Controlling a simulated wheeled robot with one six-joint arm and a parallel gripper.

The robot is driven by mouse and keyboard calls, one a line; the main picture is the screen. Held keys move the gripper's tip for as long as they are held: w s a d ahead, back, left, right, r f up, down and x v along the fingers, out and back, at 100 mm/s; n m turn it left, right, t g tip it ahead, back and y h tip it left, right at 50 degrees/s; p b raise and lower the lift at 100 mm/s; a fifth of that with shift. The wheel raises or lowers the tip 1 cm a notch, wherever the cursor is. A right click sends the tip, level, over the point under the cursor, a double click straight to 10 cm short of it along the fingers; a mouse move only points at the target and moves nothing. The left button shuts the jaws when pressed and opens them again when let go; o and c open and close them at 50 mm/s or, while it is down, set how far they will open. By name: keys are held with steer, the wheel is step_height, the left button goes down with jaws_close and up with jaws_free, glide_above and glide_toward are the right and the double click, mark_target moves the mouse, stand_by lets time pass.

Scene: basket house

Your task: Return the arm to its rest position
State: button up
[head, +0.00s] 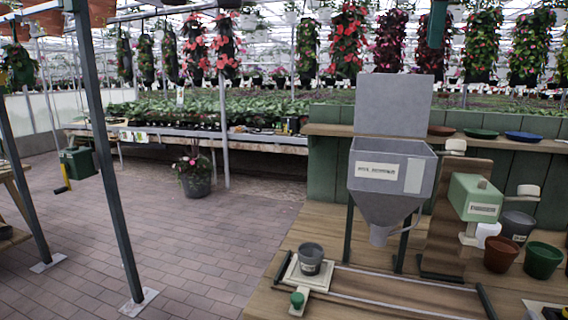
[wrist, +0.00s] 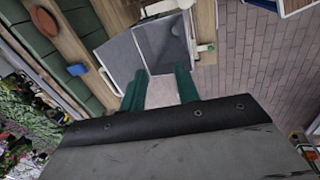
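My gripper (wrist: 160,88) shows in the wrist view with its two dark green fingers apart and nothing visible held between them. It is high above the grey hopper (wrist: 165,42), whose raised lid panel (wrist: 118,58) lies near the fingers in that view. In the head view, a dark green piece (head: 437,24) at the top edge looks like part of my gripper, above and right of the hopper (head: 390,185). Most of my arm is out of the head view.
The wooden bench holds a grey pot (head: 310,258) on a small tray, rails (head: 400,295), a green dispenser (head: 476,197), and brown (head: 501,254) and green (head: 543,260) pots. Saucers (head: 481,133) sit on the shelf. Dark posts (head: 105,150) stand left. Brick floor (head: 200,250) lies open between.

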steer(key=s+f+m, duration=0.4)
steer(key=s+f, duration=0.5)
steer(key=f, duration=0.4)
steer(key=s+f+m+g, duration=0.1)
steer(key=s+f+m, duration=0.4)
steer(key=s+f, duration=0.5)
steer(key=s+f+m+y, duration=0.1)
steer(key=s+f+m, duration=0.3)
steer(key=s+f, duration=0.5)
step_height(320, 180, down, 7)
steer(key=shift+s+f, duration=0.1)
steer(key=shift+s, duration=0.1)
